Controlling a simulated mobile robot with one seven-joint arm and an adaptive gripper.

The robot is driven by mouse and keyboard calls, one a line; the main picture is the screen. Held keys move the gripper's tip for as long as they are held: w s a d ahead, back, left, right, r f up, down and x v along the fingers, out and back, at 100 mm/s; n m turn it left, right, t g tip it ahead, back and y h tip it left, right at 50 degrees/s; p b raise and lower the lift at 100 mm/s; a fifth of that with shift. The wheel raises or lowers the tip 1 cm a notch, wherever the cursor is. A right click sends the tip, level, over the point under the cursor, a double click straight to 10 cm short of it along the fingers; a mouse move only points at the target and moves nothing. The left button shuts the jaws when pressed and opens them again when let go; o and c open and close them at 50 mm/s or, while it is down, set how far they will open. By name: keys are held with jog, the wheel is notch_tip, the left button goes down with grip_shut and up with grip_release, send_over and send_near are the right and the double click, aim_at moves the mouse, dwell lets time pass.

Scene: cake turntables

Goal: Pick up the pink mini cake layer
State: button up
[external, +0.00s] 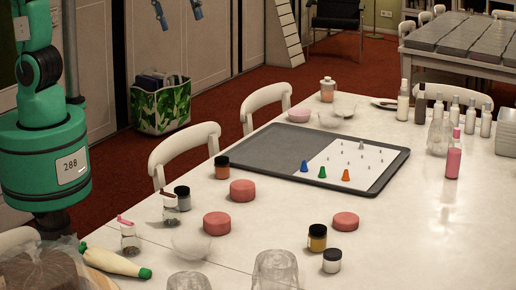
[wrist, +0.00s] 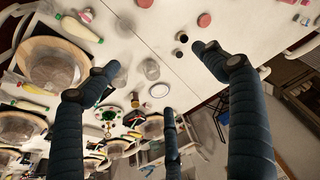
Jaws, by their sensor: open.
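Three pink mini cake layers lie flat on the white table in the external view. One is near the tray (external: 242,190), one is nearer the front (external: 217,223), and one is to the right (external: 345,221). In the wrist view a pink layer (wrist: 204,19) shows near the top, beyond the right finger. Another pink shape (wrist: 158,14) is at the top edge, partly cut off. My gripper (wrist: 155,65) is open and empty, its dark blue fingers spread well apart above the table. It is outside the external view, where only my green arm shows at left.
A dark tray (external: 265,155) with a white sheet and colored cones lies mid-table. Small jars (external: 317,238) stand close to the right layer, and a jar (external: 222,167) near the back one. A clear glass (external: 275,270) and a piping bag (external: 115,262) are in front. Bottles stand at right.

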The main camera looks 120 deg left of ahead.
jog(key=w+a+f+g, duration=0.1)
jog(key=w+a+f, duration=0.2)
jog(key=w, duration=0.4)
jog(key=w+a+f, duration=0.3)
jog(key=w, duration=0.4)
jog(key=n+g, duration=0.1)
jog(key=g, duration=0.2)
send_over(345, 217)
notch_tip(345, 217, down, 39)
jog(key=shift+d+f, duration=0.15)
jog(key=shift+f, duration=0.05)
jog(key=shift+f, duration=0.1)
jog(key=shift+f, duration=4.15)
jog(key=shift+w+f+b, duration=0.1)
jog(key=shift+f+b, duration=0.35)
jog(key=shift+f, duration=2.2)
